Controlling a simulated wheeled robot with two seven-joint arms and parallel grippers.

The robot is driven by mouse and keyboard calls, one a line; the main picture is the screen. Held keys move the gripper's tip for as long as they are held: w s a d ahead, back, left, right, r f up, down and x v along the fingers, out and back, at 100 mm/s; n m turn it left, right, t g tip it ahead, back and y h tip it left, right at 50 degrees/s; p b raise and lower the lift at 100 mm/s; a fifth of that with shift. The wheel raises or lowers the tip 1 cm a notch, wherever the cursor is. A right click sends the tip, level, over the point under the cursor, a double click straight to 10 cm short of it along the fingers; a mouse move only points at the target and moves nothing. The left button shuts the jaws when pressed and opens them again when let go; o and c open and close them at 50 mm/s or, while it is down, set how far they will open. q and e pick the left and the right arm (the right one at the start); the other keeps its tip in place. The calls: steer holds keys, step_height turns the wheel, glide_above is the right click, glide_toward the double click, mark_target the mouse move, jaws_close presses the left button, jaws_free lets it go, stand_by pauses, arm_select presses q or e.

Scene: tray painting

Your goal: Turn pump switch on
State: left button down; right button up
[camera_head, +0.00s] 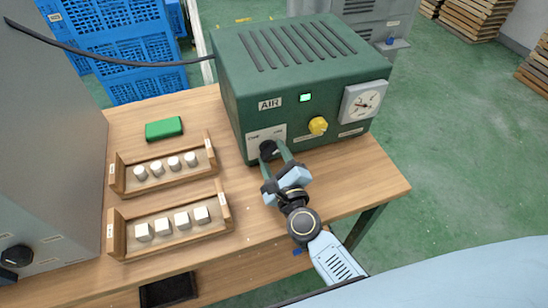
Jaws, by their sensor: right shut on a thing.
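The pump is a dark green metal box (240,100) with an AIR label and top vents, standing on the wooden table. Its black round switch (267,148) sits on a pale label plate low on the left of the front face. My right gripper (272,150) has its two fingers on either side of the switch and is shut on it. The fingers hide part of the switch and plate, so its exact setting is hard to read. A small green indicator (305,97) on the front is lit. My left gripper is not in view.
A yellow knob (318,126) and a round gauge (362,102) are right of the switch. Two wooden racks (118,178) (117,240) with several white pieces and a green block (163,128) lie left. A grey cabinet (45,130) stands at far left. The table's right front is clear.

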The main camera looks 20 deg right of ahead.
stand_by(0.5)
steer(key=o, duration=1)
steer(key=s, duration=0.6)
steer(key=s+b, duration=0.1)
steer(key=s, duration=0.5)
steer(key=shift+s+d+f, duration=0.1)
steer(key=shift+s+d, duration=0.1)
steer(key=shift+s, duration=0.5)
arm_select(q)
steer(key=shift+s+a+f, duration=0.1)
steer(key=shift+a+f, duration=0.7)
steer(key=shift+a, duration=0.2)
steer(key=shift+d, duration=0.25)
